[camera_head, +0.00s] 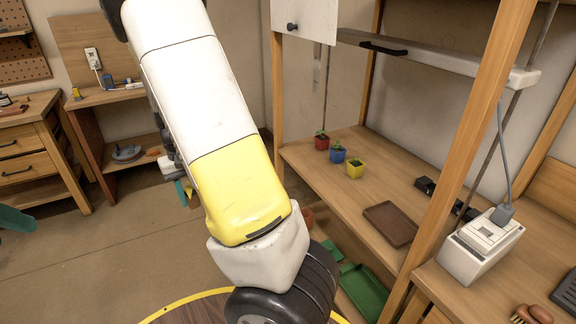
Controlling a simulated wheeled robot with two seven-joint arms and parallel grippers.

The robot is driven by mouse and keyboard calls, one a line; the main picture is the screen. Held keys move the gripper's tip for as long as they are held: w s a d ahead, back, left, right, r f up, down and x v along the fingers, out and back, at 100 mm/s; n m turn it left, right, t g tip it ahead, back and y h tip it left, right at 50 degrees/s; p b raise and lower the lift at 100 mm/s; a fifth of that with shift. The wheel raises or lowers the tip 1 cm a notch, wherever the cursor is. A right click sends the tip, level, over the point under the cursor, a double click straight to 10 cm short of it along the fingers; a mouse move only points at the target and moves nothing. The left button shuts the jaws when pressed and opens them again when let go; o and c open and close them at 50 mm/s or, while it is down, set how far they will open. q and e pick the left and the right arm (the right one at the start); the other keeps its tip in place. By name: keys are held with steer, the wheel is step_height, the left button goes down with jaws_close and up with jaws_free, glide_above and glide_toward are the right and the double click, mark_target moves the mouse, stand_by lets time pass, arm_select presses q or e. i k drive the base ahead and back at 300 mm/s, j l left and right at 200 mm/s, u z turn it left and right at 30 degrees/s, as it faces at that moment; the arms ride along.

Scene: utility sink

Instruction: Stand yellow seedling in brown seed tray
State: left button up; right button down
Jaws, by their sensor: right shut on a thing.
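The yellow seedling (357,168) stands upright in a yellow pot on the wooden shelf, at the right end of a short row of pots. The brown seed tray (390,223) lies flat on the same shelf, nearer and to the right, and looks empty. My white and yellow arm (215,130) fills the middle of the view, left of the shelf, and hides part of the room. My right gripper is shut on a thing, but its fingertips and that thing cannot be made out. No gripper is seen touching the yellow seedling or the tray. My left gripper is not in view.
A red pot (322,141) and a blue pot (338,153) with seedlings stand beside the yellow one. Wooden posts (474,140) frame the shelf front. Dark objects (425,185) lie behind the tray. Green trays (364,291) are below. A white device (481,246) stands at right.

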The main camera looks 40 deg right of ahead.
mark_target(392, 224)
steer(key=i+z, duration=0.35)
steer(key=i+j+z, duration=0.1)
steer(key=z, duration=0.3)
steer(key=i+j+z, duration=0.2)
steer(key=z, duration=0.55)
steer(key=l+z, duration=0.1)
steer(key=z, duration=0.65)
steer(key=i+l+z, duration=0.1)
steer(key=z, duration=0.3)
steer(key=i+l, duration=0.15)
steer(key=l, duration=0.25)
